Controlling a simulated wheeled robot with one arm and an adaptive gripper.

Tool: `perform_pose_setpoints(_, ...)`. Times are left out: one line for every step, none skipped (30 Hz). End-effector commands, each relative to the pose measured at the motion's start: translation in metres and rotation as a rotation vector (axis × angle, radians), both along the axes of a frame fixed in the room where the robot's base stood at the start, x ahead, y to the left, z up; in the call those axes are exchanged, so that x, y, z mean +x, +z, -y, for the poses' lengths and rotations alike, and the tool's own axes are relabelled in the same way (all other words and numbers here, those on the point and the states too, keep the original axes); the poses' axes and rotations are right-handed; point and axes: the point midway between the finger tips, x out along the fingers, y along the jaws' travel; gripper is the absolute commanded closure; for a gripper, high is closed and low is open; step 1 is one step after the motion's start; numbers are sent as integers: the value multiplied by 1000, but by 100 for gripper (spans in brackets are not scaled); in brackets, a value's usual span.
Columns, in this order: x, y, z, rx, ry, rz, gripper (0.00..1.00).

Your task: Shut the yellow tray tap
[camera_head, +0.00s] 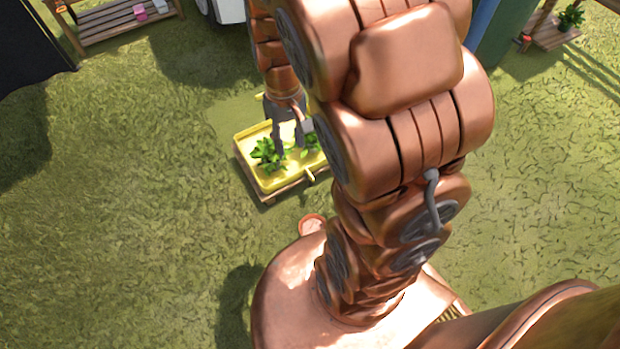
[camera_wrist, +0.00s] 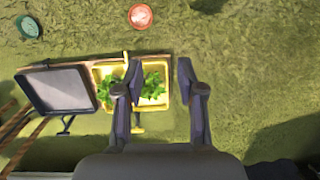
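The yellow tray (camera_head: 246,159) stands low over the grass with leafy green plants in it. It also shows in the wrist view (camera_wrist: 181,93). A small yellow tap-like part (camera_wrist: 137,130) sticks out past the tray's lower edge in the wrist view, partly beside my left finger. Another short yellow piece (camera_wrist: 125,57) stands at the opposite edge; it shows at the near edge in the head view (camera_head: 310,175). I cannot tell for certain which is the tap, or its setting. My gripper (camera_wrist: 160,64) is open and empty above the tray, its fingers pointing down in the head view (camera_head: 289,143).
A dark grey tray (camera_wrist: 60,90) stands beside the yellow one in the wrist view. A reddish pot (camera_wrist: 140,15) and a green pot (camera_wrist: 28,27) are on the grass. A wooden bench (camera_head: 120,22) is at the back left. Open grass lies to the left.

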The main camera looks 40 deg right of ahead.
Motion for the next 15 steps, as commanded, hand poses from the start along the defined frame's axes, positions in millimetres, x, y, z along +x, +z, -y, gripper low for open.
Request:
perform_pose_setpoints(11, -27, 9, -2, -7, 4, 61)
perform_pose_setpoints(19, -37, 14, -3, -9, 10, 61)
perform_pose_setpoints(27, -50, 20, -5, -10, 17, 61)
perform_pose_setpoints(34, -60, 25, -7, -13, 23, 61)
perform_pose_setpoints(40, -71, 29, -9, -14, 27, 61)
perform_pose_setpoints(47, -86, 36, -11, -15, 31, 61)
perform_pose_setpoints(53, -97, 42, -14, -16, 37, 61)
perform_pose_setpoints(58, -108, 47, -17, -17, 43, 61)
perform_pose_setpoints(64, -123, 53, -18, -17, 46, 61)
perform_pose_setpoints(69, -135, 58, -18, -18, 50, 61)
perform_pose_setpoints(75, -146, 63, -22, -17, 55, 61)
perform_pose_setpoints(82, -161, 70, -26, -18, 64, 61)
perform_pose_setpoints(86, -173, 75, -28, -16, 68, 61)
perform_pose_setpoints(90, -185, 81, -31, -14, 72, 61)
perform_pose_setpoints(95, -201, 87, -33, -14, 76, 61)
